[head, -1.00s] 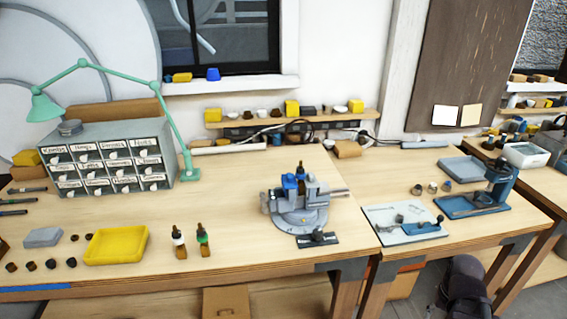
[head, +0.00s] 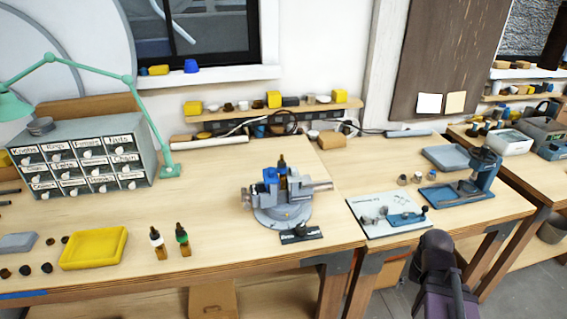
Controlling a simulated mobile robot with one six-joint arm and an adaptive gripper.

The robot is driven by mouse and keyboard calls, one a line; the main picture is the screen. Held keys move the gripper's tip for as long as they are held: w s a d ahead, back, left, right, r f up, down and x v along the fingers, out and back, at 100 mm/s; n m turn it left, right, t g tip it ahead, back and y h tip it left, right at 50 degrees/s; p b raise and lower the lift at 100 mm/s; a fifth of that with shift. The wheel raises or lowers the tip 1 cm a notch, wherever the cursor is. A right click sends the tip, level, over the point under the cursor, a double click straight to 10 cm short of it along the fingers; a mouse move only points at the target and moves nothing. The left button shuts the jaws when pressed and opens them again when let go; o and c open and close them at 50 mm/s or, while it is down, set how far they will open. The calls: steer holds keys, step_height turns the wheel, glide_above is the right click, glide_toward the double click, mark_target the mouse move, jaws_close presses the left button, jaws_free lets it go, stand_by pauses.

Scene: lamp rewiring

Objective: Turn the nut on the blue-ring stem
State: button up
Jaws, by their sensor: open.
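A brown, dark-topped stem (head: 283,167) stands upright in the grey vise (head: 290,213) on the middle bench. A blue part (head: 270,175) shows beside it at the top of the vise. I cannot tell whether that is the stem's ring or part of the vise, and no nut can be made out at this size. Two similar stems stand at the bench front, one with a white ring (head: 155,236) and one with a green ring (head: 181,235). A dark part of my arm rises at the lower right. My gripper's fingers are not visible.
A yellow tray (head: 94,248) and a labelled drawer cabinet (head: 82,166) are on the left, with a green lamp (head: 130,78) behind. A light board (head: 375,230) and a blue press (head: 480,180) sit on the right bench. Bench top between cabinet and vise is clear.

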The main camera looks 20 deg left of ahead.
steer(key=w+a+r+m+y, duration=0.2)
steer(key=w+a, duration=0.1)
steer(key=a, duration=0.2)
steer(key=w+a+r+m+y+p, duration=0.1)
steer(key=w+a+r+m+y, duration=0.1)
steer(key=a, duration=0.4)
steer(key=w+a+r+m+g+y, duration=0.1)
steer(key=w+a+r+m+y, duration=0.1)
steer(key=w+a, duration=0.3)
steer(key=shift+w+a+m+y, duration=0.3)
steer(key=shift+w+m+y, duration=0.1)
steer(key=shift+y, duration=0.5)
steer(key=m+g+y+p, duration=0.2)
steer(key=m+g+y, duration=0.2)
steer(key=m+y, duration=0.45)
glide_toward(282, 161)
steer(key=w+d+f, duration=0.1)
steer(key=w+d, duration=0.1)
steer(key=d, duration=0.2)
steer(key=shift+s+a+f+n+y, duration=0.15)
steer(key=shift+a+f+n+y, duration=0.1)
steer(key=shift+n+y, duration=0.15)
steer(key=shift+x, duration=6.9)
